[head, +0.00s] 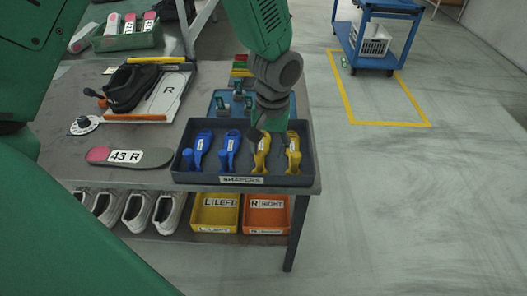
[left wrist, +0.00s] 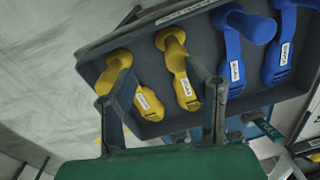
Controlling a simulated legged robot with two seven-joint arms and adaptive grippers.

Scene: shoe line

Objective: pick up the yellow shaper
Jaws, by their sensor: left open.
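A dark tray (head: 240,180) labelled SHAPERS lies at the table's front right edge. Two yellow shapers, an inner one (head: 260,155) and an outer one (head: 293,155), lie in its right half. They also show in the left wrist view, the inner one (left wrist: 180,72) and the outer one (left wrist: 142,92). My left gripper (head: 270,122) is above the tray's back part by the yellow shapers and partly covers the inner one's surroundings. In the left wrist view its open fingers (left wrist: 160,66) overlap both yellow shapers, with nothing clearly held. Whether they touch anything I cannot tell.
Two blue shapers (head: 203,143) (head: 229,145) lie in the tray's left half. A blue tray (head: 224,96) is behind it. A grey insole (head: 130,157) and a black shoe (head: 128,87) are left. Yellow (head: 214,222) and orange (head: 265,223) bins sit below.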

